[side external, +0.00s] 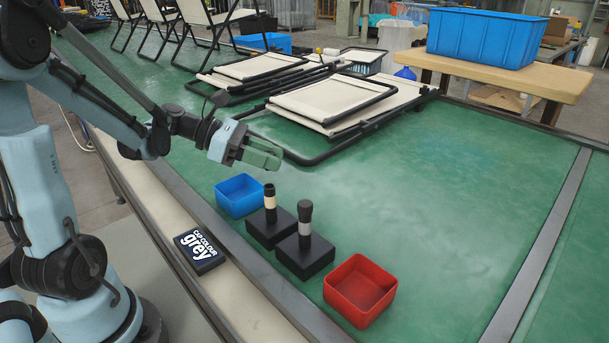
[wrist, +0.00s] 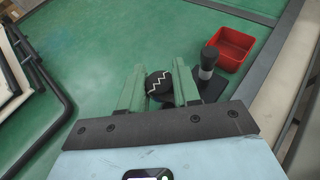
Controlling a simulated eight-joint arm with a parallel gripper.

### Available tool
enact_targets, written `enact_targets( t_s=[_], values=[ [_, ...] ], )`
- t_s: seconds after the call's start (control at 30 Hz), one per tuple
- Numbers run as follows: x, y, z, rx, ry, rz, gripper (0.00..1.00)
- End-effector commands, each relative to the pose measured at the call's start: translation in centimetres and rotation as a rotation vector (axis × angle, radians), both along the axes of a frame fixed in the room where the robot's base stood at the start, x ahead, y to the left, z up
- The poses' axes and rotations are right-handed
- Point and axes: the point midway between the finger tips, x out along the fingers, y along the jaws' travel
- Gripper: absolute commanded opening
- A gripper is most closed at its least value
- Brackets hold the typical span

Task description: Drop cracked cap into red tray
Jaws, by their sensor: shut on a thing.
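My gripper (side external: 264,154) is raised above the green table, up and left of the two posts. In the wrist view its green fingers (wrist: 160,72) are closed on a black cap with a white zigzag crack line (wrist: 158,86). In the side view the cap is hidden by the fingers. The red tray (side external: 360,290) stands empty at the front right of the posts. It also shows at the upper right of the wrist view (wrist: 235,48).
A "CAP COLOUR grey" sign (side external: 200,250) lies at the edge. Lounger frames (side external: 330,105) lie behind.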

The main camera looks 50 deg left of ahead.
Motion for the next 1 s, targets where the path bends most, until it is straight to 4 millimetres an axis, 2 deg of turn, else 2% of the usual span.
enact_targets(
  t_s=[0.27,0.47,0.57,0.73,0.9,1.0],
  values=[
    [-0.1,-0.1,3.8,0.000,0.000,0.000,0.00],
    [1.4,-4.3,3.8,0.000,0.000,-0.136,0.00],
    [2.0,-6.9,3.8,0.001,0.000,-0.218,0.00],
    [2.6,-12.9,3.8,0.000,0.000,-0.393,0.00],
    [2.3,-19.2,3.8,0.000,0.000,-0.572,0.00],
    [1.8,-22.0,3.8,0.000,0.000,-0.650,0.00]
  ],
)
